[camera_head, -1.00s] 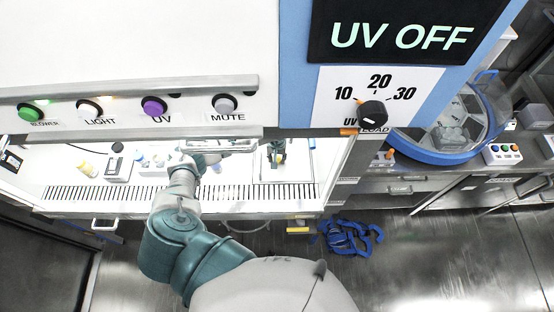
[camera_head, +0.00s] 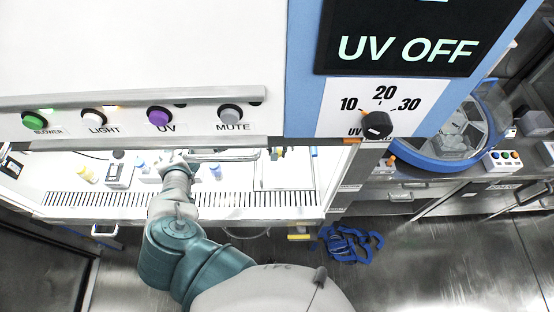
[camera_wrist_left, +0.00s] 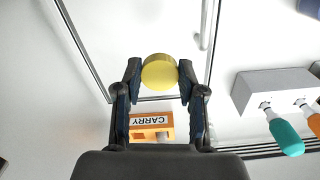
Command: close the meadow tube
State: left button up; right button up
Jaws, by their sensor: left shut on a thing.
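My left gripper (camera_wrist_left: 158,80) is shut on a round yellow cap (camera_wrist_left: 160,71), held between its two fingertips in the wrist view. The cap hides what is directly behind it. In the head view my left arm reaches under the cabinet's front edge, and the gripper is mostly hidden there. I cannot make out which tube is the meadow one. My right gripper is not in view.
An orange box marked CARRY (camera_wrist_left: 152,128) lies below the cap in the wrist view. To the right a grey block (camera_wrist_left: 266,88) holds teal- and orange-handled tools. The cabinet front panel (camera_head: 140,50) overhangs the bright, slotted work surface. A yellow-topped bottle (camera_head: 86,174) stands at left.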

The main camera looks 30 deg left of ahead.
pick_arm(q)
notch_tip(320, 180, up, 7)
jog(key=shift+r, duration=0.2)
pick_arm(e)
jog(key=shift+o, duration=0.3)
